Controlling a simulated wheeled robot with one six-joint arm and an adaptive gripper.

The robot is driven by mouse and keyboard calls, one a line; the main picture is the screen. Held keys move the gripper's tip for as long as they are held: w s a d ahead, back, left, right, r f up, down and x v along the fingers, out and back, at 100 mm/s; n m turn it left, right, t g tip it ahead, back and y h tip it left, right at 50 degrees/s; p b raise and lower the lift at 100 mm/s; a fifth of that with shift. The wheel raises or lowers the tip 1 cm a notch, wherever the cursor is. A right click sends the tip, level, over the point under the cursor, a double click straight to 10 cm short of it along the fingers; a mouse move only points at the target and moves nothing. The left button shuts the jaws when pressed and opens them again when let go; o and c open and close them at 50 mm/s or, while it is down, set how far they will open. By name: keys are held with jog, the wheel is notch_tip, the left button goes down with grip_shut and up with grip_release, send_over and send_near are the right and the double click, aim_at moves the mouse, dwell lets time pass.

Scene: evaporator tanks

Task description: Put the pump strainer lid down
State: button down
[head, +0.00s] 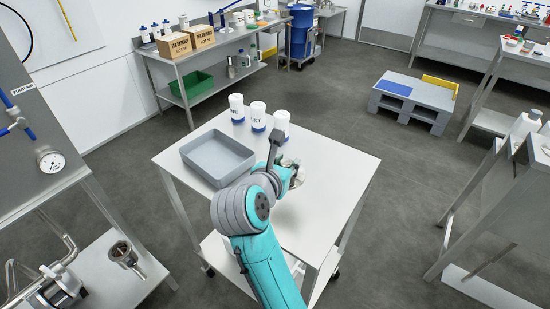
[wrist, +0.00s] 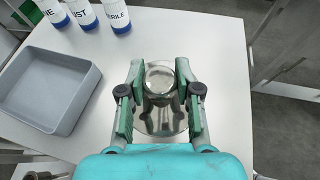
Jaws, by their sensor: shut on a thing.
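The pump strainer lid (wrist: 160,115) is a shiny metal disc with a round raised knob (wrist: 160,77). In the wrist view it is over the white top of a small cart (wrist: 215,70). My gripper (wrist: 158,82) has its two green-padded fingers on either side of the knob and is shut on it. In the head view my gripper (head: 292,172) is low over the right part of the cart top (head: 330,185), and the lid is mostly hidden by my arm. I cannot tell whether the lid touches the cart top.
A grey tray (head: 218,158) lies on the cart's left side; it also shows in the wrist view (wrist: 50,90). Three white bottles with blue bases (head: 258,117) stand at its back edge. The cart top to the right is clear. An open metal strainer housing (head: 122,252) stands at lower left.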

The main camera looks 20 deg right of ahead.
notch_tip(320, 180, down, 10)
jog(key=shift+d+r, duration=0.1)
jog(key=shift+r, duration=0.1)
jog(key=shift+f, duration=0.15)
dwell(0.4)
jog(key=c, duration=0.8)
grip_release()
jog(key=shift+r, duration=0.2)
jog(key=v, duration=1.2)
